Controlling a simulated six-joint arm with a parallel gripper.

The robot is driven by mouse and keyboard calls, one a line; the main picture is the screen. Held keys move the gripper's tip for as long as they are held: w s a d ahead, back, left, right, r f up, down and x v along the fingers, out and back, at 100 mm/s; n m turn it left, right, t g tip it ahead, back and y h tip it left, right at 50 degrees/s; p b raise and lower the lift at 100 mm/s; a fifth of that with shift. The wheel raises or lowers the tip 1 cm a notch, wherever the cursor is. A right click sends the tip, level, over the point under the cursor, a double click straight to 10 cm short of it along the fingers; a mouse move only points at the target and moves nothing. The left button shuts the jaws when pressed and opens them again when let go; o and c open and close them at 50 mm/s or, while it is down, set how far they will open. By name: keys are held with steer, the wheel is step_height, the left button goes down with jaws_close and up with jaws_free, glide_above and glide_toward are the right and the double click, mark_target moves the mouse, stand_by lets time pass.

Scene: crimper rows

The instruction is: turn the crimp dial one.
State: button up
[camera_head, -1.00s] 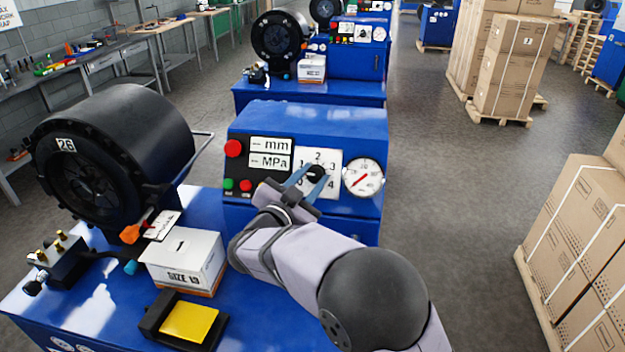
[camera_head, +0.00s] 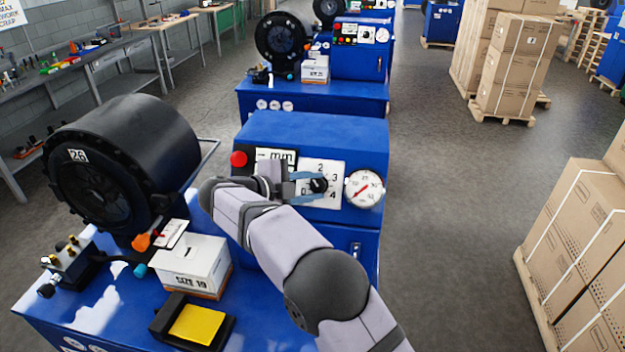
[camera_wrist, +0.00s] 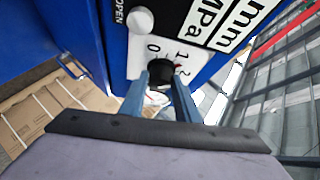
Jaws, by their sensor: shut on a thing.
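The crimp dial (camera_head: 318,185) is a small black knob on a white plate (camera_head: 319,203) on the front of the nearest blue control box. The numbers 0, 2, 3 and 4 show around it; a finger covers the 1 in the head view. My gripper (camera_head: 312,186) reaches in from the left, its two blue fingers shut on the knob, one on each side. In the wrist view the dial (camera_wrist: 158,97) sits between the fingertips, with 0, 1 and part of 2 beyond it. I cannot tell which number the knob points to.
A round gauge (camera_head: 364,188) sits just right of the dial plate. A red button (camera_head: 238,159) and a display (camera_head: 275,155) are to the left. A black crimper head (camera_head: 120,160), a white box (camera_head: 193,267) and a yellow pad (camera_head: 197,324) stand on the bench.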

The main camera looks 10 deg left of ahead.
steer(key=m+g+p, duration=0.2)
steer(key=m+p, duration=0.1)
steer(key=shift+w+r+m+y, duration=0.15)
steer(key=shift+r+m+y, duration=0.15)
steer(key=shift+r, duration=0.1)
steer(key=m+g+y+p, duration=0.1)
steer(key=m+p, duration=0.1)
steer(key=m, duration=0.1)
steer(key=shift+w+d+g+p, duration=0.1)
steer(key=shift+d+g+p, duration=0.05)
steer(key=shift+g+p, duration=0.2)
steer(key=m+g+y+p, duration=0.1)
steer(key=m, duration=0.1)
steer(key=shift+d+m+y, duration=0.1)
steer(key=shift+m+y, duration=0.3)
steer(key=shift+m+g+y, duration=0.35)
steer(key=shift+m+y, duration=0.25)
steer(key=shift+m, duration=0.3)
steer(key=o, duration=1)
steer(key=shift+o, duration=0.2)
steer(key=shift+r, duration=0.1)
